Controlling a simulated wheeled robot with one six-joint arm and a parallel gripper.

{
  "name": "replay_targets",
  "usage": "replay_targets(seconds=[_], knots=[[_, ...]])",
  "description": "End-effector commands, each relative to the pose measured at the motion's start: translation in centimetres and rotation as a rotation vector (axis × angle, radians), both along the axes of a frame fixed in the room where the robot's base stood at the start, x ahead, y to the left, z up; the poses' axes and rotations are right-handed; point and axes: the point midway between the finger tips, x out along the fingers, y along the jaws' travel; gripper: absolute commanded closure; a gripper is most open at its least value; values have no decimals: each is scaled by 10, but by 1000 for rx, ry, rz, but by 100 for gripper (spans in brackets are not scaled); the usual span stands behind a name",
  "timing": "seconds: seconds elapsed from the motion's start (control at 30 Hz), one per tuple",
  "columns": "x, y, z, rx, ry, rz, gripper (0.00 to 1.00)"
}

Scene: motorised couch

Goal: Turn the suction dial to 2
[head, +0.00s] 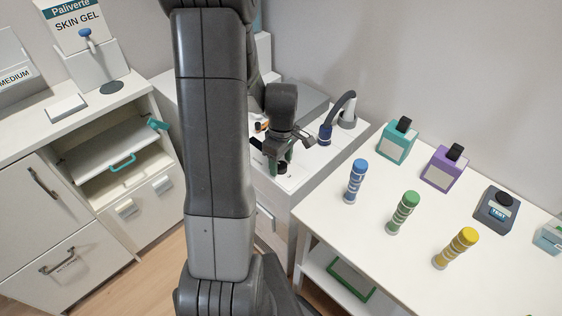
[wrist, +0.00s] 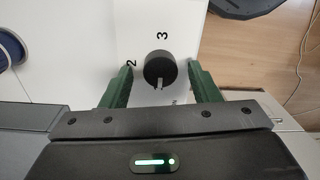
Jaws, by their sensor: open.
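The suction dial (wrist: 160,67) is a round black knob on a white top, with a pale mark on its edge nearest my gripper in the wrist view. A "2" is printed to its left and a "3" beyond it; the mark points at neither. Part of a printed label by the mark is cut off by my gripper. My gripper (wrist: 161,68) is open, its two green fingers on either side of the dial with a gap on each side. In the head view my gripper (head: 282,160) is over the white cabinet and the dark dial (head: 282,168) shows just below it.
A blue-collared hose nozzle (head: 325,134) stands on the cabinet behind and right of my gripper. The table at right holds blue (head: 357,180), green (head: 403,212) and yellow (head: 456,247) cylinders, with bottles behind. My arm hides the middle of the head view.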

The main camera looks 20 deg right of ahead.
Motion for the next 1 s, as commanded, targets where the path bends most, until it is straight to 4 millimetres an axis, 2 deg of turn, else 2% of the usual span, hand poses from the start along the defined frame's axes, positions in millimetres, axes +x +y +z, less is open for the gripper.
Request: replay_targets(seconds=[0.37, 0.6, 1.0], knots=[[0, 0, -6, 0, 0, 0, 44], [0, 0, -6, 0, 0, 0, 89], [0, 0, -6, -1, -1, -67, 89]])
